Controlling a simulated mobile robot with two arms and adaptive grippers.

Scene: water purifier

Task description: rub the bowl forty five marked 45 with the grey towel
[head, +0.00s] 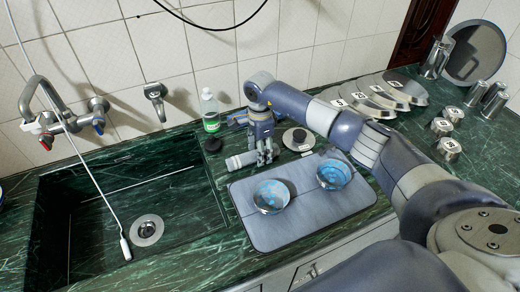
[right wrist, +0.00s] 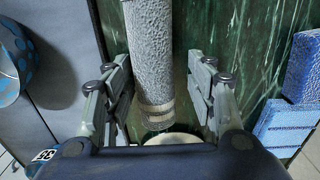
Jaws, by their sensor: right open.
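In the right wrist view the towel (right wrist: 152,55) lies between the two fingers of my right gripper (right wrist: 166,75), which is open. In the head view my right gripper (head: 264,156) points down at the towel's right end. Two blue patterned bowls sit on the mat, a nearer one (head: 271,196) and a farther right one (head: 333,174). I cannot read a number 45 on either bowl. My left gripper is not in view.
The grey mat (head: 262,237) lies right of the sink (head: 95,235). A tagged round object (head: 298,139) is near my gripper. Tagged plates (head: 408,88) and metal containers (head: 448,148) stand right.

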